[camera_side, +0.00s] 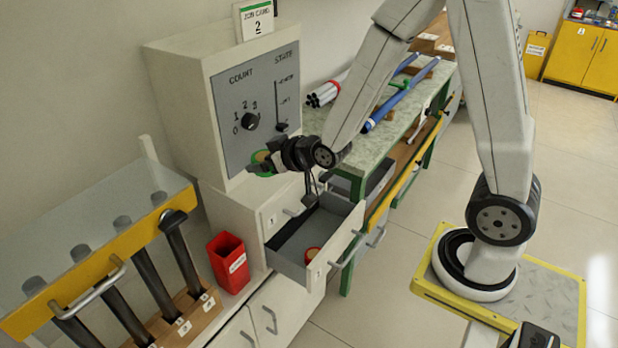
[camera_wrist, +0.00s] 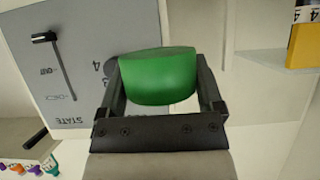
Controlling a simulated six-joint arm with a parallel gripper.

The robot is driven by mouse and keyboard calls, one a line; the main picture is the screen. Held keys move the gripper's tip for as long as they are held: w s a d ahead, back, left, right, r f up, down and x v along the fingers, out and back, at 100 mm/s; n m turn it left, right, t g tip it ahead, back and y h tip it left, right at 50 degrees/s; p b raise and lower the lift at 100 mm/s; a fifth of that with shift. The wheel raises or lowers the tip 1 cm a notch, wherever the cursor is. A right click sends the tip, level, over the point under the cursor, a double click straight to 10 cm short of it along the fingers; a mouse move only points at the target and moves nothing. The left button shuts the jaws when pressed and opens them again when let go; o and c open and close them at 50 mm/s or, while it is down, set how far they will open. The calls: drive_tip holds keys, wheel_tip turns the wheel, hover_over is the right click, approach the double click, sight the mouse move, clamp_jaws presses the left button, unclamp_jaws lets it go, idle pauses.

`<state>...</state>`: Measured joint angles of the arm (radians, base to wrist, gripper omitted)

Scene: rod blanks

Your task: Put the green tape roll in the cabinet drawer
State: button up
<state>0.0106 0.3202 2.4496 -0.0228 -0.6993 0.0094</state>
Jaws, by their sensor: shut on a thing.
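The green tape roll (camera_wrist: 158,77) sits between the two fingers of my gripper (camera_wrist: 162,100) in the wrist view. My gripper is shut on it. In the side view the green roll (camera_side: 261,169) shows at the tip of my gripper (camera_side: 268,160), in front of the lower part of the grey panel and above the cabinet top. The cabinet drawer (camera_side: 340,215) is pulled open, below and to the right of my gripper. A small red roll-like thing (camera_side: 312,254) lies inside the drawer.
A panel box with a COUNT dial (camera_side: 250,120) and a STATE slider (camera_side: 282,127) stands on the cabinet, close behind my gripper. A red bin (camera_side: 229,262) stands left of the drawer. A bench with blue rods (camera_side: 400,95) is at the right.

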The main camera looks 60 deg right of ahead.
drive_tip(key=shift+d, duration=0.1)
idle(0.5)
drive_tip(key=s+d+n+g+y, duration=0.1)
drive_tip(key=s+d+n+y, duration=0.3)
drive_tip(key=d, duration=0.7)
drive_tip(key=shift+s+f+n+y, duration=0.2)
drive_tip(key=shift+s+n+y, duration=0.15)
drive_tip(key=shift+s, duration=0.8)
drive_tip(key=shift+w+d, duration=0.1)
drive_tip(key=shift+d, duration=0.05)
drive_tip(key=w+d+f, duration=0.1)
drive_tip(key=w+f, duration=0.1)
drive_tip(key=w, duration=0.1)
drive_tip(key=w+f, duration=0.3)
drive_tip(key=w, duration=0.1)
drive_tip(key=w+d+f, duration=0.1)
drive_tip(key=w+f, duration=0.1)
drive_tip(key=w, duration=0.2)
drive_tip(key=shift+w+d+f, duration=0.2)
drive_tip(key=shift+d+f, duration=0.05)
drive_tip(key=shift+d, duration=0.1)
drive_tip(key=shift+w+d+f, duration=0.1)
drive_tip(key=shift+w+f, duration=0.4)
drive_tip(key=shift+f, duration=0.1)
